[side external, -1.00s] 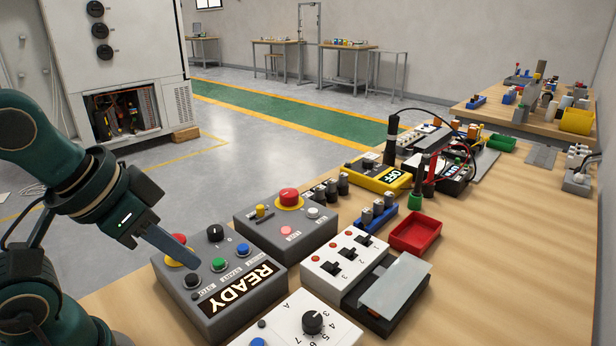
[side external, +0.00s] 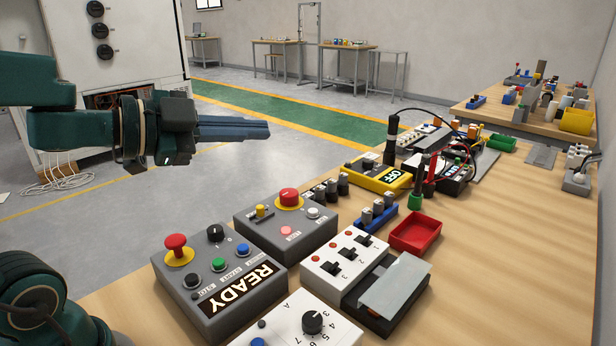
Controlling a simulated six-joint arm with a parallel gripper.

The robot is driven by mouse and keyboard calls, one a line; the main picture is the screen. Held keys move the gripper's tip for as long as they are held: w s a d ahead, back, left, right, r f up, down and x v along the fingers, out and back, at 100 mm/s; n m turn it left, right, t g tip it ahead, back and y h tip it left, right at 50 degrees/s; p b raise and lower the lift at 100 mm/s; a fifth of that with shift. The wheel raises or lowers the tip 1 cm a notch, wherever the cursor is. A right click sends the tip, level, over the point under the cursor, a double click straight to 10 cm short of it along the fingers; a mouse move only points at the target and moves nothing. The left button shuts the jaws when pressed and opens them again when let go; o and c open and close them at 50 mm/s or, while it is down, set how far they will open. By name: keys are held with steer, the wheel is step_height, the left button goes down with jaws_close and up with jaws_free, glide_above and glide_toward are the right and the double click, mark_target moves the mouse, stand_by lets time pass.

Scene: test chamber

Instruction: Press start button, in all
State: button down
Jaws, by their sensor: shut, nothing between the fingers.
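A grey control box (side external: 217,308) stands at the near left of the wooden table, with a lit display (side external: 237,289) reading READY. On its top are a green button (side external: 219,265), a blue button (side external: 243,250), a black button (side external: 192,280), a black rotary knob (side external: 215,233) and a red mushroom button (side external: 176,246) on a yellow base. My gripper (side external: 268,130) is shut and empty, held level well above and behind the box, touching nothing.
A second grey box (side external: 286,244) with a red mushroom button stands just behind. A white box with switches (side external: 343,240), a dial box (side external: 290,325) and a red tray (side external: 416,233) stand to the right. A yellow meter (side external: 380,178) and cables sit farther back.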

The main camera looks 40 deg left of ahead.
steer(key=s+a+f+m+g+h, duration=0.1)
steer(key=s+f+m+g+h, duration=0.1)
steer(key=s+f+m+g, duration=0.3)
steer(key=n+g+y, duration=0.1)
steer(key=n+g, duration=0.1)
steer(key=n, duration=0.1)
glide_above(219, 264)
steer(key=a, duration=0.1)
step_height(219, 264, down, 5)
steer(key=shift+s+a+f, duration=0.15)
steer(key=shift+s+a, duration=0.05)
steer(key=shift+s, duration=0.2)
steer(key=shift+f, duration=4.4)
steer(key=shift+f, duration=0.15)
steer(key=shift+f, duration=0.25)
